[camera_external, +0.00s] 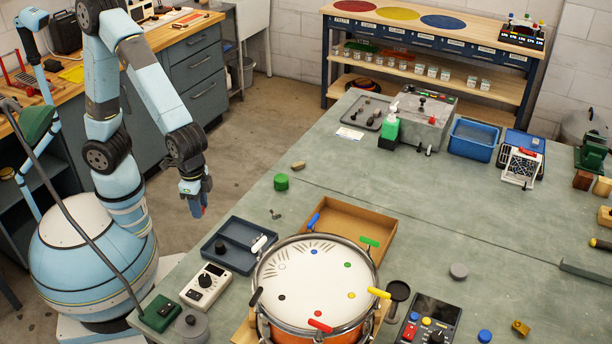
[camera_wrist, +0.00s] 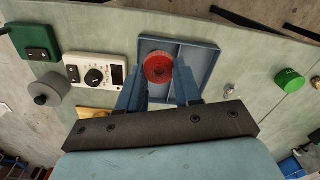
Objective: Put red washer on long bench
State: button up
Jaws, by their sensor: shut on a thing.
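The red washer (camera_wrist: 158,68) is a round red disc between the two blue fingers of my gripper (camera_wrist: 159,80) in the wrist view. My gripper is shut on it. In the wrist view the washer shows against the blue divided tray (camera_wrist: 205,62), above it. The large grey-green bench (camera_external: 430,200) fills the right. A wooden-topped bench (camera_external: 480,32) with red, yellow and blue circles stands at the back. I cannot tell which is the long bench.
The blue tray (camera_external: 228,258) lies near the bench's left edge. Beside it are a white meter (camera_external: 206,286), a drum (camera_external: 316,280) with coloured clips, and a cardboard box (camera_external: 345,222). A green cylinder (camera_external: 281,181) stands farther back. Bare floor separates the benches.

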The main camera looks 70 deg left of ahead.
jog(key=w+a+n, duration=0.3)
jog(key=w+a, duration=0.4)
jog(key=w, duration=0.5)
jog(key=w+a+n, duration=0.3)
jog(key=w+a, duration=0.4)
jog(key=w, duration=0.4)
jog(key=w+a+n, duration=0.3)
jog(key=w+a, duration=0.4)
jog(key=a, duration=0.6)
jog(key=w+a+n, duration=0.3)
jog(key=w+a, duration=0.4)
jog(key=a, duration=0.6)
send_over(326, 144)
jog(key=f, duration=0.9)
jog(key=shift+s+d+f, duration=0.1)
jog(key=shift+s+f, duration=0.25)
jog(key=shift+w+f, duration=0.25)
jog(key=shift+f, duration=1.65)
